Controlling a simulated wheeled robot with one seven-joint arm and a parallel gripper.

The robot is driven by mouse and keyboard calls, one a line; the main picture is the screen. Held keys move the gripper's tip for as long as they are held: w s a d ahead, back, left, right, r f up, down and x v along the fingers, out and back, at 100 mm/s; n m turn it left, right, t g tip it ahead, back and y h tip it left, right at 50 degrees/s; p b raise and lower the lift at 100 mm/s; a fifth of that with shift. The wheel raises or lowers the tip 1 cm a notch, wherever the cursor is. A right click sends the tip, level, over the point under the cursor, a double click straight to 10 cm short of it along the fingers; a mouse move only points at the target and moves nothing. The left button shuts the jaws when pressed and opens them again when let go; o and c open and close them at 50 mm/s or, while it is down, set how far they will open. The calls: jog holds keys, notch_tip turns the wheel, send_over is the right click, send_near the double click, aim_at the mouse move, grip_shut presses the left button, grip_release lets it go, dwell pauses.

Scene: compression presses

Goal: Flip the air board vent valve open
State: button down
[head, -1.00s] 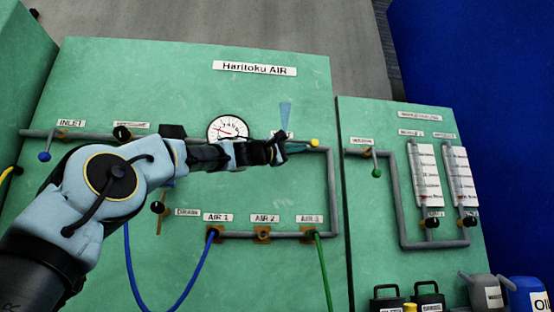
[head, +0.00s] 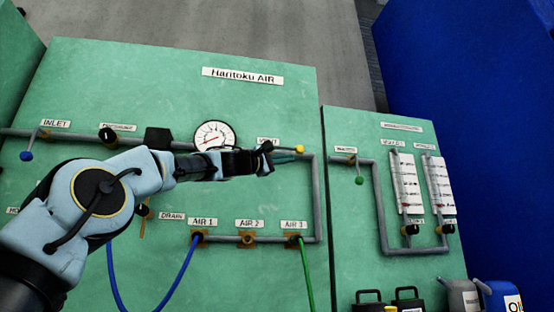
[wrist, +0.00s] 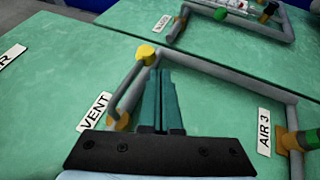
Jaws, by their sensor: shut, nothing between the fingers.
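The vent valve has a yellow knob (head: 299,148) at the end of a grey lever on the green air board (head: 250,110). In the wrist view the knob (wrist: 145,52) stands just past my fingertips, and the lever slants down to an orange base beside the VENT label (wrist: 94,112). My gripper (head: 292,157) is shut and empty, its teal fingers pressed together. In the wrist view the fingers (wrist: 160,72) lie just right of the lever, close to the knob. I cannot tell if they touch it. In the head view my gripper hides part of the valve.
A grey pipe (head: 317,200) runs down the right side of the board to the AIR outlets. The round gauge (head: 215,135) is above my wrist. Blue (head: 178,277) and green (head: 307,275) hoses hang below. A second green panel (head: 345,220) stands to the right.

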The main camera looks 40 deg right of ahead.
jog(key=f+b+v, duration=0.2)
jog(key=b+v, duration=0.6)
jog(key=v, duration=0.3)
jog(key=shift+s+d, duration=0.15)
jog(key=shift+d, duration=0.3)
jog(key=shift+f, duration=0.1)
